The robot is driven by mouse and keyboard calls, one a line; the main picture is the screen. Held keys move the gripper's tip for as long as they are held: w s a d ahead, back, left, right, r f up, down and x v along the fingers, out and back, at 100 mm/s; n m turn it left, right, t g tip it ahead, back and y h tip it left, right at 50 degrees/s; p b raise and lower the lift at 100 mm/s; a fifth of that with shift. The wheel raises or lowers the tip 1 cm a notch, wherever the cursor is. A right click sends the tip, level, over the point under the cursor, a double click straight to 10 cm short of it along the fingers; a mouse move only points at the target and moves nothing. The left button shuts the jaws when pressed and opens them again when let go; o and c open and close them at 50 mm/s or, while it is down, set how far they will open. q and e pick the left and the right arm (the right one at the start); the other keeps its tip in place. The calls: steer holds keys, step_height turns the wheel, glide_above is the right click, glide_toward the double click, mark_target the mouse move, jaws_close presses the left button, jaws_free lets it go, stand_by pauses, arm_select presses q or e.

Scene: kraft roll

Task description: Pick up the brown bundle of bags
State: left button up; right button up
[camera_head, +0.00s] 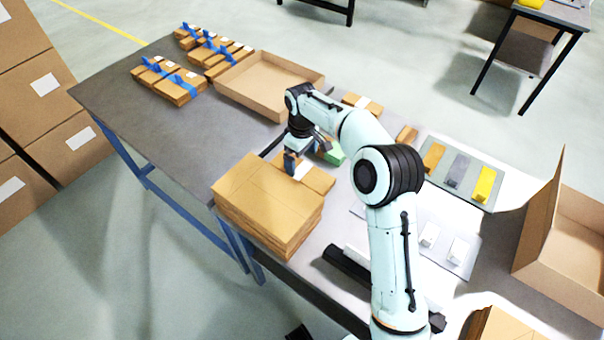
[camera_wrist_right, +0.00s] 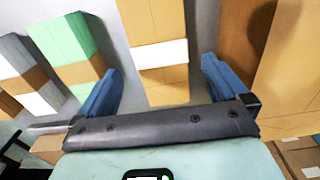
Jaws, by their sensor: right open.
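The brown bundle of bags (camera_head: 318,181), with a white band around it, lies on the grey table beside the large kraft stack. In the right wrist view the bundle (camera_wrist_right: 152,20) lies between my right gripper's two blue fingers, which are apart with a gap on each side. My right gripper (camera_head: 292,163) is open and empty, just over the bundle, and partly hides it in the head view. In the right wrist view the gripper (camera_wrist_right: 161,85) spans the bundle's near end. Whether the fingers are level with the bundle's sides is hard to tell. My left gripper is not in view.
A tall kraft stack (camera_head: 268,200) stands close by the bundle. A green bundle (camera_wrist_right: 62,40) lies on its other side. An open cardboard tray (camera_head: 262,88) and blue-banded bundles (camera_head: 180,88) are farther back. A panel with coloured samples (camera_head: 456,172) is to the right.

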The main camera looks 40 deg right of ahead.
mark_target(302, 170)
steer(key=shift+f+b, duration=0.3)
steer(key=shift+f, duration=2.65)
steer(key=c, duration=1.1)
